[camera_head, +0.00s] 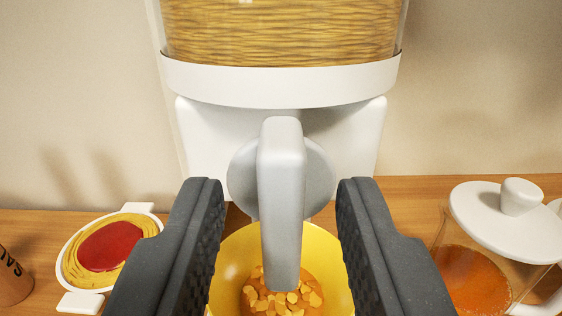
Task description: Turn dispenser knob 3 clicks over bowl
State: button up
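The dispenser (280,82) is white, with a clear hopper holding yellow pasta-like strands at the top. Its grey knob (282,190) has a long handle that stands upright on a round disc. My gripper (280,235) is open, with one dark finger on each side of the handle and a visible gap on both sides. A yellow bowl (232,255) is under the dispenser, behind the handle and fingers. Pale chunks in an orange-brown filling show in it. The handle and fingers hide part of the bowl.
At left on the wooden counter (40,235) is a white dish (68,265) of pasta with red sauce. A brown salt shaker (12,278) stands at the left edge. At right is a clear jar with a white lid (500,225) and orange contents. A beige wall is behind.

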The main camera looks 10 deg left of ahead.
jog(key=shift+w, duration=0.3)
grip_shut()
jog(key=shift+a, duration=0.1)
jog(key=m, duration=0.3)
jog(key=shift+f+m+b, duration=0.1)
jog(key=shift+m+b, duration=0.2)
jog(key=shift+b, duration=0.05)
jog(key=m, duration=0.2)
jog(key=m+b, duration=0.1)
jog(key=m, duration=0.1)
jog(key=shift+d+f+m, duration=0.2)
jog(key=shift+m, duration=0.2)
jog(key=m+b, duration=0.2)
jog(key=m, duration=0.3)
jog(key=shift+d+f, duration=0.1)
jog(key=shift+f+m+b, duration=0.2)
jog(key=shift+m+b, duration=0.65)
jog(key=shift+m, duration=1.25)
